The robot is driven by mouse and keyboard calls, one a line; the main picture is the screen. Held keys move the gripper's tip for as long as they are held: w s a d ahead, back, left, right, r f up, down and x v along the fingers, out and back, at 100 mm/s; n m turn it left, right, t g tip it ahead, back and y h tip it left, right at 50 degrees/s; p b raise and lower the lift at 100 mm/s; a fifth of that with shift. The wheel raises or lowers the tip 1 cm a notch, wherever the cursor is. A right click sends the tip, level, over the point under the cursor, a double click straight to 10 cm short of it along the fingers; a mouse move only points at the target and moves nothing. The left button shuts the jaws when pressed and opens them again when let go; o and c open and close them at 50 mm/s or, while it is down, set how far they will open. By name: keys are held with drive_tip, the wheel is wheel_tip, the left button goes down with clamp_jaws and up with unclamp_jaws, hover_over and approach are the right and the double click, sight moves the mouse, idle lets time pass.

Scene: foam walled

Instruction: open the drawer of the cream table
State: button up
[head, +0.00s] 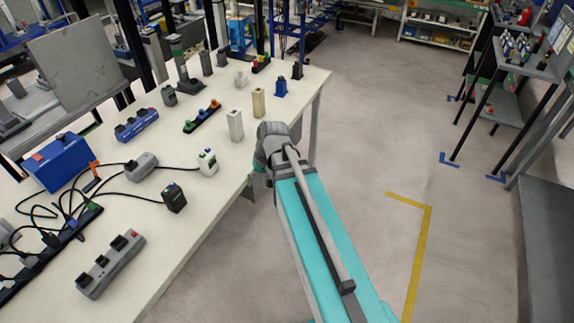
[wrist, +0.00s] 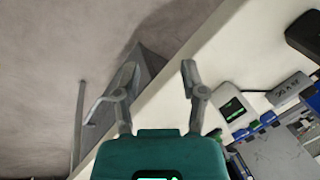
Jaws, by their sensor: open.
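The cream table (head: 225,182) fills the left of the head view; its edge also runs diagonally through the wrist view (wrist: 215,40). A grey box-like part (wrist: 150,64), which looks like the drawer, sits under the table edge in the wrist view.
Power strips, cables, a blue box (head: 57,162) and a white device (head: 208,162) stand on the tabletop. White (head: 235,125) and tan (head: 258,102) blocks stand near my wrist. The floor (head: 375,150) right of my arm is clear. Racks stand at the far right.

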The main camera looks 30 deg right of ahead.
drive_tip(key=w+d+f+m+t+y+b, duration=0.2)
drive_tip(key=w+d+f+y+b, duration=0.1)
drive_tip(key=w+d+f+b, duration=0.35)
drive_tip(key=w+d+f+m+t+y+b, duration=0.1)
drive_tip(key=d+f+m+t+b, duration=0.1)
drive_tip(key=d+b, duration=0.5)
drive_tip(key=w+d+f+m+t+y+b, duration=0.1)
drive_tip(key=w+d+f+m+t+b, duration=0.1)
drive_tip(key=d+b, duration=0.4)
drive_tip(key=w+d+f+m+t+y+b, duration=0.1)
drive_tip(key=d+f+m+t+b, duration=0.1)
drive_tip(key=d+f+t+b, duration=0.2)
drive_tip(key=d+t+b, duration=0.1)
drive_tip(key=d+b, duration=0.2)
drive_tip(key=d, duration=0.3)
drive_tip(key=shift+w+y+b, duration=0.25)
drive_tip(key=shift+y+b, duration=0.05)
drive_tip(key=shift+b, duration=0.05)
drive_tip(key=shift+w+a+f, duration=0.1)
drive_tip(key=shift+a+f, duration=0.05)
drive_tip(key=b+x, duration=0.2)
drive_tip(key=x, duration=1.1)
drive_tip(key=shift+w+a+b, duration=0.15)
drive_tip(key=shift+w+b, duration=0.15)
drive_tip(key=shift+b, duration=0.1)
